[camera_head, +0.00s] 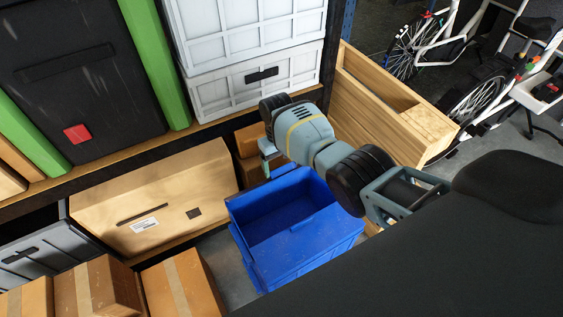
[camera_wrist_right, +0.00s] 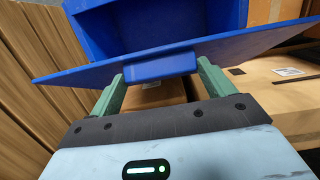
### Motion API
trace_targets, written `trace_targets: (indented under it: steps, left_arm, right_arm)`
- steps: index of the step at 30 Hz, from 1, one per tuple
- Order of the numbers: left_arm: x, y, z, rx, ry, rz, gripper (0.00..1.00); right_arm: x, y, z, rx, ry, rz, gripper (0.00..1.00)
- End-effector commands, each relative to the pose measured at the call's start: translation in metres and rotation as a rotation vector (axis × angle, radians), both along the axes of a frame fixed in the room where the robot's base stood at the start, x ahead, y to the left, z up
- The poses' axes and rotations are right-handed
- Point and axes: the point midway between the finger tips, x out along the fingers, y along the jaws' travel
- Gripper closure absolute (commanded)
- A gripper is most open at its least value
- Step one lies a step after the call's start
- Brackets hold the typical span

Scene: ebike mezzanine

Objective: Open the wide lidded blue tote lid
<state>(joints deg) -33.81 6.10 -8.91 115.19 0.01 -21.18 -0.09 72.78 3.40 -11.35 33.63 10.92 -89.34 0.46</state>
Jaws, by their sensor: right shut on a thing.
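The wide blue tote (camera_head: 300,262) stands on the floor in front of the shelf, and its inside shows from above. Its blue lid (camera_head: 268,191) stands raised along the far side, partly hidden by my right arm. In the wrist view the lid (camera_wrist_right: 85,76) crosses the picture, with the open tote (camera_wrist_right: 215,15) beyond it. My right gripper (camera_head: 267,158) is at the lid's upper edge. In the wrist view its green fingers (camera_wrist_right: 160,80) are on either side of the lid's blue handle block (camera_wrist_right: 160,64), shut on it. My left gripper is not in view.
A shelf with white crates (camera_head: 255,80) and a large cardboard box (camera_head: 155,195) stands behind and left of the tote. A wooden crate (camera_head: 365,105) is at the right, close to my arm. Smaller cardboard boxes (camera_head: 100,285) fill the lower left.

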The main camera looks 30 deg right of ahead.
Motion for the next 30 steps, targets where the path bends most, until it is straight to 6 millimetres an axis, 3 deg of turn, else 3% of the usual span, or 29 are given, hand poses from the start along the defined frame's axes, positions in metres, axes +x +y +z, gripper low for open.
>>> trace_targets:
  steps: [2,3,6,16,30]
  left_arm:
    - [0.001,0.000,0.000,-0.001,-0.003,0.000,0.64]
    - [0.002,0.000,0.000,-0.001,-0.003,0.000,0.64]
    - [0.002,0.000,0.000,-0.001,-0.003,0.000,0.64]
    - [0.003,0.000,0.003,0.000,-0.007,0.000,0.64]
    - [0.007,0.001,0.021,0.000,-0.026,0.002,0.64]
  right_arm:
    - [-0.001,0.000,-0.001,0.000,0.003,-0.001,0.59]
    - [-0.001,0.000,-0.001,0.000,0.004,-0.001,0.15]
    - [-0.001,0.000,-0.001,0.000,0.003,-0.001,0.02]
    - [0.000,0.000,0.005,0.000,0.000,0.000,0.00]
    - [0.009,0.001,0.071,-0.001,0.000,-0.001,0.00]
